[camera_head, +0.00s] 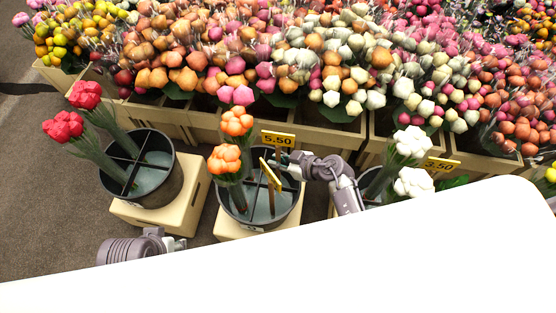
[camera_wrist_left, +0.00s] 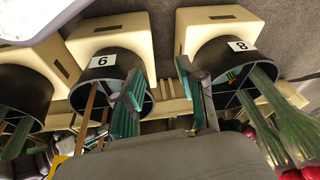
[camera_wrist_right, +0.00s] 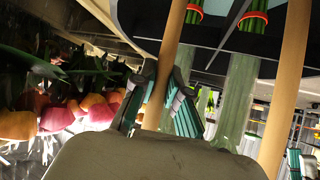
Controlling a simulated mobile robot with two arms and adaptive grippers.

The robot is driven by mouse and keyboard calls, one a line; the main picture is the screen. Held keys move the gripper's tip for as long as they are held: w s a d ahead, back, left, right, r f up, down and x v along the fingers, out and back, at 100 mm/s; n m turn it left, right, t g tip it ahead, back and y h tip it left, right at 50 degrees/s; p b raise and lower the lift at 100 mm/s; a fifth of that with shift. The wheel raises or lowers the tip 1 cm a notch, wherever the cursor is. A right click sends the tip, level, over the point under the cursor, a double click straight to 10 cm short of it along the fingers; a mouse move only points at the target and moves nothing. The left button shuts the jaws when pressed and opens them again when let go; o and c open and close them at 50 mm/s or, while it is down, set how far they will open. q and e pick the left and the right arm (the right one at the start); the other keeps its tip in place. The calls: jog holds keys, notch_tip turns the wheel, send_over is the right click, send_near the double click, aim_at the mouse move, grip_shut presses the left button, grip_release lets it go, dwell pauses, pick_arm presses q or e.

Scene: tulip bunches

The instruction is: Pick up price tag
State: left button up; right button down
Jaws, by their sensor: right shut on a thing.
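In the head view my right gripper (camera_head: 285,166) is over the middle black bucket (camera_head: 286,209). A yellow 5.50 price tag (camera_head: 278,139) stands just behind it, and a second yellow tag (camera_head: 270,174), turned nearly edge-on, is just left of it. In the right wrist view the fingers are shut on a wooden stick (camera_wrist_right: 161,92); I cannot tell which tag it carries. Another wooden stick (camera_wrist_right: 290,80) is to the right. My left gripper (camera_wrist_left: 163,90) is open and empty in the left wrist view, with buckets beyond it. Its fingers are hidden in the head view.
Orange tulips (camera_head: 232,150) stand in the middle bucket. A left bucket (camera_head: 148,170) holds red tulips, and white tulips (camera_head: 412,165) stand at right near a 3.50 tag (camera_head: 442,165). Flower-filled crates line the back. Grey floor is free at left.

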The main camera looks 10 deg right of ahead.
aim_at(281, 146)
notch_tip(281, 146, up, 4)
jog(key=p, duration=0.2)
jog(key=shift+r+p, duration=0.25)
jog(key=shift+p, duration=0.05)
notch_tip(281, 146, up, 5)
jog(key=shift+f+p, duration=0.1)
jog(key=shift+p, duration=1.15)
pick_arm(q)
jog(key=s+f+g, duration=0.1)
jog(key=s+f, duration=0.2)
jog(key=f, duration=1.5)
jog(key=shift+s+f, duration=0.2)
jog(key=shift+f, duration=0.05)
pick_arm(e)
jog(key=shift+r, duration=0.25)
pick_arm(q)
jog(key=shift+a, duration=0.1)
